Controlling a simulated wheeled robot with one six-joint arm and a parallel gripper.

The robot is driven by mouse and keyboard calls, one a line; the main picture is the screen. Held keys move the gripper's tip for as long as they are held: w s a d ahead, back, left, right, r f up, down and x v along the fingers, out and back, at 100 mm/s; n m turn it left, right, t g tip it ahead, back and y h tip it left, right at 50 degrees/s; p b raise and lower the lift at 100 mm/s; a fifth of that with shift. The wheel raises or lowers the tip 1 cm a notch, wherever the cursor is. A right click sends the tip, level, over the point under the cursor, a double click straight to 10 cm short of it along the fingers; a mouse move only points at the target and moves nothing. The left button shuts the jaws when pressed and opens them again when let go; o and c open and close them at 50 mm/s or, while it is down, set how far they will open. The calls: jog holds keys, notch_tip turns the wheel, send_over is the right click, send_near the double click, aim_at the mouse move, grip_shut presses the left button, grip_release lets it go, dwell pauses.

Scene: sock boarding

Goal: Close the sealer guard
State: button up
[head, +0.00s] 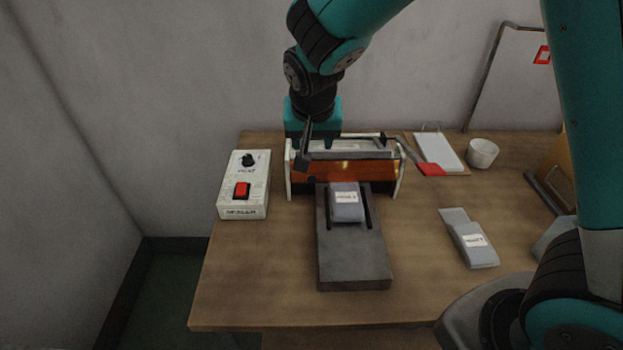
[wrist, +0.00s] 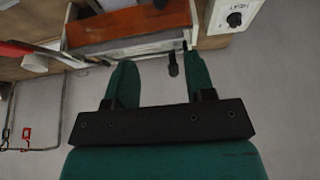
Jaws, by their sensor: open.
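The sealer guard (head: 350,170) is an orange see-through panel across the front of the sealer, between two white end plates (head: 396,182). It hangs low over the back end of a dark grey sliding board. In the wrist view the orange guard (wrist: 128,27) shows at the top, beyond the fingers. My gripper (wrist: 155,72) is open, with its two green fingers apart and nothing between them. In the head view my gripper (head: 318,143) is above and behind the guard, near its left end. I cannot tell whether a finger touches the sealer.
A grey packet (head: 347,205) with a white label lies on the grey board (head: 353,265). A white control box (head: 244,185) stands to the left. A red-ended lever (head: 430,169), a white cup (head: 482,153) and another grey packet (head: 472,240) are to the right. The table front is clear.

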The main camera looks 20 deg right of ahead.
aim_at(312, 178)
jog(key=p+x, duration=0.3)
jog(key=x, duration=1.4)
jog(key=shift+s, duration=0.1)
